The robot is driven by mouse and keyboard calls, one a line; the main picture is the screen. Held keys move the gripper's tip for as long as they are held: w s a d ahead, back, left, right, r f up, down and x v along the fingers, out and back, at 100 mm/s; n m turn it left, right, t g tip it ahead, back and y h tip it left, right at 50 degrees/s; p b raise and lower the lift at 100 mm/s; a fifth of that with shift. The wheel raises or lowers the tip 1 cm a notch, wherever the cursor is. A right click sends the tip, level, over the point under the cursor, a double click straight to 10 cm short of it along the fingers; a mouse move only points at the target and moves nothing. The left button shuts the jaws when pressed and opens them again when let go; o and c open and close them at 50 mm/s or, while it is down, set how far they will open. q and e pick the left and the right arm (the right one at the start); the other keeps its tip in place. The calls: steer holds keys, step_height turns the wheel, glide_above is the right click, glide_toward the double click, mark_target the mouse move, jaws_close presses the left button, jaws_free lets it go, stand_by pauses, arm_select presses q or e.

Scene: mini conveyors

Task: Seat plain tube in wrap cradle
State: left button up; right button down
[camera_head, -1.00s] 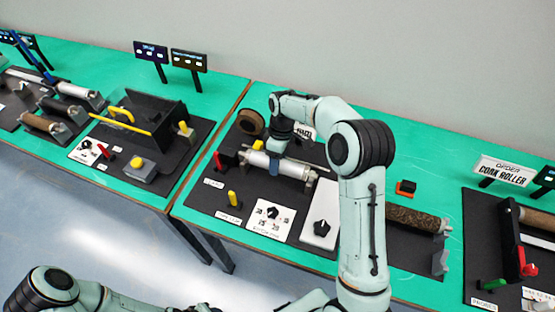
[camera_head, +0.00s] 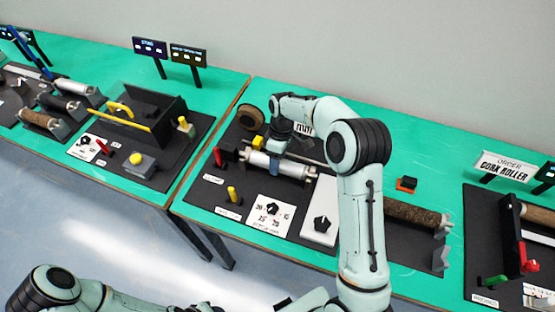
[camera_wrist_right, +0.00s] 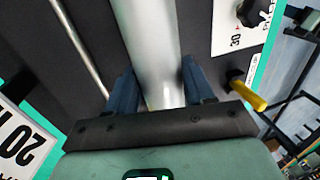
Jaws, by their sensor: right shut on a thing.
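The plain silvery-white tube (camera_head: 295,169) lies lengthwise over the dark wrap station in the middle of the head view. My right gripper (camera_head: 274,166) comes down over its left part and is shut on it. In the right wrist view the tube (camera_wrist_right: 150,45) runs up between the two blue fingers (camera_wrist_right: 157,88). The wrap cradle's grey end support (camera_head: 312,176) shows at the tube's right end. The gripper hides part of the tube, and I cannot tell whether both ends rest in the cradle. My left gripper is out of view.
A thin rod (camera_wrist_right: 82,45) runs beside the tube. A brown tape roll (camera_head: 250,118) stands behind it. A red part (camera_head: 219,157), yellow lever (camera_head: 233,195) and dial panel (camera_head: 270,216) lie around the station. A cork-covered roller (camera_head: 418,218) is to the right.

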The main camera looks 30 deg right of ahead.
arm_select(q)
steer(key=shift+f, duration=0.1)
arm_select(e)
steer(key=shift+f, duration=0.2)
steer(key=shift+c, duration=1.7)
jaws_free()
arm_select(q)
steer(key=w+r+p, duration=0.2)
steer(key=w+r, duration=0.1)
arm_select(e)
steer(key=v, duration=1.3)
steer(key=shift+r, duration=0.2)
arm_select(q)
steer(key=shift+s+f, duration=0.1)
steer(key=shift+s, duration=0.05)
arm_select(e)
steer(key=shift+w, duration=0.1)
